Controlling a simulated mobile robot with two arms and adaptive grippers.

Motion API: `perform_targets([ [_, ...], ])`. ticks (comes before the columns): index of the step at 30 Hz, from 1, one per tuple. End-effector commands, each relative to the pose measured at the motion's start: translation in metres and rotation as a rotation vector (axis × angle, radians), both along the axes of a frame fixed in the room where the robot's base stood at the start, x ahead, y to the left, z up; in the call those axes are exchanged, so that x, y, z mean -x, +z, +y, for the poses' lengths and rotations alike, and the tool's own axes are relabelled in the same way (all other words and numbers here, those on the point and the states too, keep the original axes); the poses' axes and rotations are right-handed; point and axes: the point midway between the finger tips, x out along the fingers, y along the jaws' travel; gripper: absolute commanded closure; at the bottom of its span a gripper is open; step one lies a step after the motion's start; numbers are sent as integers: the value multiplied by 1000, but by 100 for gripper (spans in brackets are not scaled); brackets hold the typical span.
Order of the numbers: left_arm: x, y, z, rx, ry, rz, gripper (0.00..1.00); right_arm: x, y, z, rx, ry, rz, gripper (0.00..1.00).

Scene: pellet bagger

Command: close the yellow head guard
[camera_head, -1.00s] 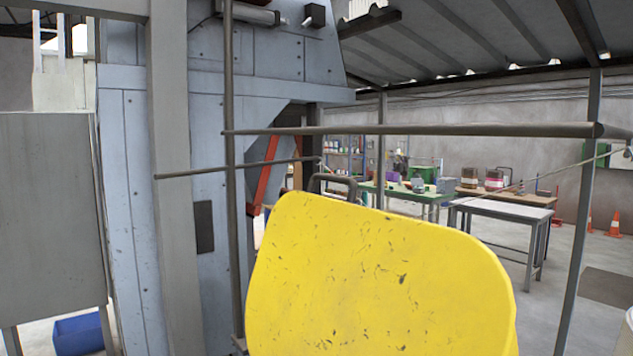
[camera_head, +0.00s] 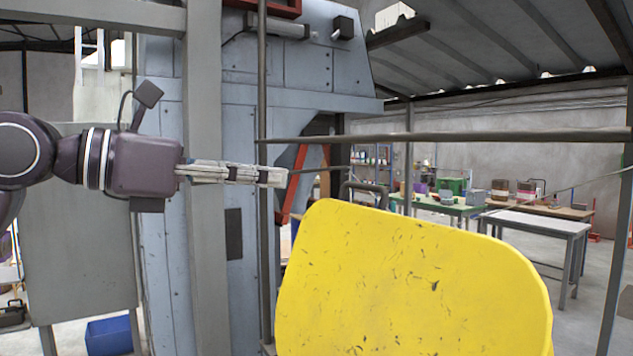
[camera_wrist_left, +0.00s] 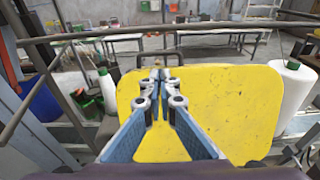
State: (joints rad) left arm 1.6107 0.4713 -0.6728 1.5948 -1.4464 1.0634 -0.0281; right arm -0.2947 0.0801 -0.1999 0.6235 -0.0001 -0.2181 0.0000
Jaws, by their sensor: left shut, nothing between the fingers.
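The yellow head guard (camera_head: 420,285) is a large scuffed panel with rounded corners, standing in the lower middle of the head view. A dark handle (camera_head: 365,190) rises from its top edge. My left gripper (camera_head: 280,177) comes in from the left, shut and empty, near the vertical post and above and left of the guard. In the left wrist view the guard (camera_wrist_left: 235,105) fills the middle behind the shut fingertips (camera_wrist_left: 159,74), and its handle (camera_wrist_left: 159,56) shows just beyond them. I cannot tell whether the fingers touch it. My right gripper is not in view.
A vertical post (camera_head: 263,80) and a horizontal rail (camera_head: 480,136) frame the guard. The grey machine body (camera_head: 165,230) stands at left. A white roll (camera_wrist_left: 296,92) and a blue bin (camera_wrist_left: 43,103) flank the guard. Worktables (camera_head: 535,222) stand behind.

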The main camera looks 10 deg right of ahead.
Motion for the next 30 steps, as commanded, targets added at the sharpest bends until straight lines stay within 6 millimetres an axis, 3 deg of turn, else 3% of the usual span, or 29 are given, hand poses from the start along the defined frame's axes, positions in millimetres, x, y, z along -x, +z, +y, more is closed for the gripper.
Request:
perform_targets([
  [18, -38, -13, -108, 3, -5, 7, 100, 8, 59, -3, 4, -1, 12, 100],
  [30, -46, -20, -125, 5, -2, 4, 100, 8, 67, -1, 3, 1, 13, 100],
])
